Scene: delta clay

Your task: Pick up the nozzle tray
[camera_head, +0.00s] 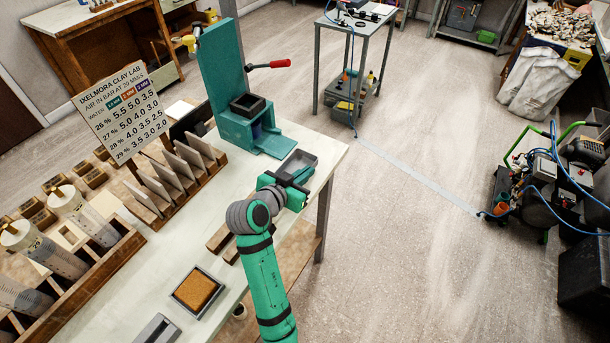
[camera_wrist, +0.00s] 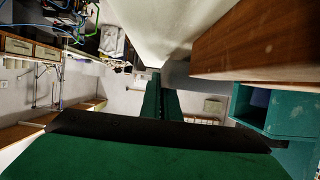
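A shallow grey tray (camera_head: 297,162) lies near the far right corner of the white-topped table. It is the likeliest nozzle tray, though no label or nozzles can be read. My green gripper (camera_head: 299,178) is low over the table at the tray's near side, and its fingers partly cover the tray's near edge. In the wrist view the two green fingers (camera_wrist: 161,95) look close together, with a grey surface (camera_wrist: 190,77) right beside their tips. Whether they grip the tray's edge or only stand beside it cannot be told.
A teal press (camera_head: 233,112) with a red-handled lever stands just left of the tray on the table (camera_head: 333,158). Wooden racks, a sign (camera_head: 122,115) and a brown-filled tray (camera_head: 198,292) are to the left. Open floor (camera_head: 420,230) lies right of the table.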

